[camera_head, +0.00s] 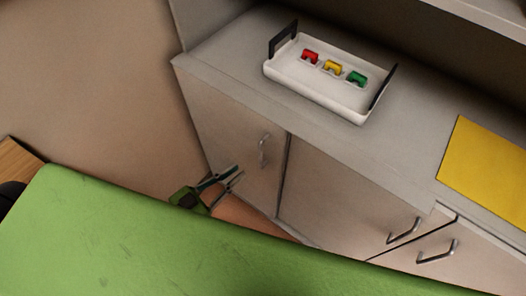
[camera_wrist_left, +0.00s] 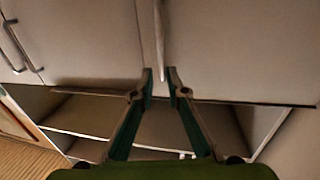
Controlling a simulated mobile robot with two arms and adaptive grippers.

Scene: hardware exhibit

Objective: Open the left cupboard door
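The left cupboard door (camera_head: 230,125) is a pale front panel at the left end of the cabinet, and it looks shut. Its upright metal handle (camera_head: 264,150) is near the door's right edge. My left gripper (camera_head: 238,176) is in front of this door, below and left of the handle, with its fingers apart and nothing between them. In the left wrist view the gripper (camera_wrist_left: 159,72) points at the door front, and the handle (camera_wrist_left: 159,40) lines up with the gap between the fingertips. How far the tips are from it is unclear. My right gripper is out of view.
A white tray (camera_head: 285,80) with red, yellow and green pieces stands on the cabinet top. A yellow sheet (camera_head: 485,165) lies to its right. Another handle (camera_head: 403,231) is on the front further right. Open shelving (camera_wrist_left: 90,115) shows below the fronts in the wrist view.

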